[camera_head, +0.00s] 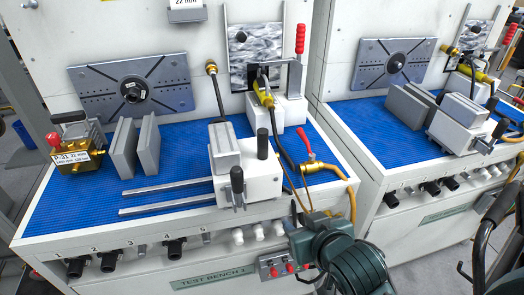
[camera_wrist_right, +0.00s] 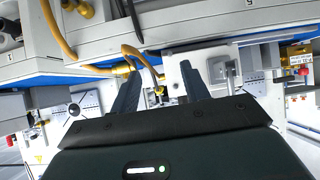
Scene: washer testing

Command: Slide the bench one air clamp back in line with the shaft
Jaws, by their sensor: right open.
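The bench one air clamp (camera_head: 245,172) is a white block with a black upright handle and a lever in front. It sits at the right end of two grey rails (camera_head: 165,196) on the blue mat. The round shaft flange (camera_head: 134,90) is on the slotted grey plate behind, to the left of the clamp. My right gripper (camera_head: 301,203) is open, in front and to the right of the clamp, apart from it. In the right wrist view its fingers (camera_wrist_right: 161,70) are spread with nothing gripped between them. My left gripper is not in view.
A brass pump (camera_head: 80,152) and two grey plates (camera_head: 134,146) stand left on the mat. A yellow hose (camera_head: 338,183) and red-handled valve (camera_head: 304,164) lie right of the clamp near my right gripper. The mat around the rails is clear. A second bench (camera_head: 427,200) stands right.

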